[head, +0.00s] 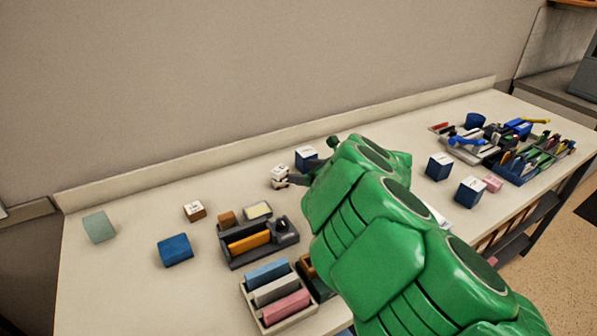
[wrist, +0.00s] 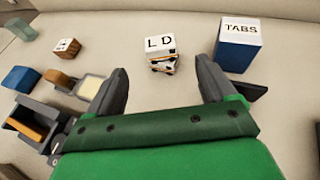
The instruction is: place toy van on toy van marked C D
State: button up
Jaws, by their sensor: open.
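A white toy van (wrist: 160,44) with "L D" on its top lies ahead of my gripper in the wrist view. A second white-and-black shape (wrist: 163,66) shows directly under it, apparently another toy van, slightly askew; its marking is hidden. In the head view the white pair (head: 279,176) stands on the table beside my fingers. My gripper (wrist: 163,80) is open and empty, its fingertips spread to either side of the pair and apart from it. It also shows in the head view (head: 312,164), partly hidden by my green arm. No "C D" marking is readable.
A blue box marked TABS (wrist: 238,45) stands close to the right finger. A small brown box with a white top (head: 194,211), a blue block (head: 175,250) and a dark desk organizer (head: 285,248) lie left.

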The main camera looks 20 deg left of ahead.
jog(key=shift+s+d+r, duration=0.25)
jog(key=shift+d+r, duration=0.05)
jog(key=shift+d, duration=0.25)
dwell(0.4)
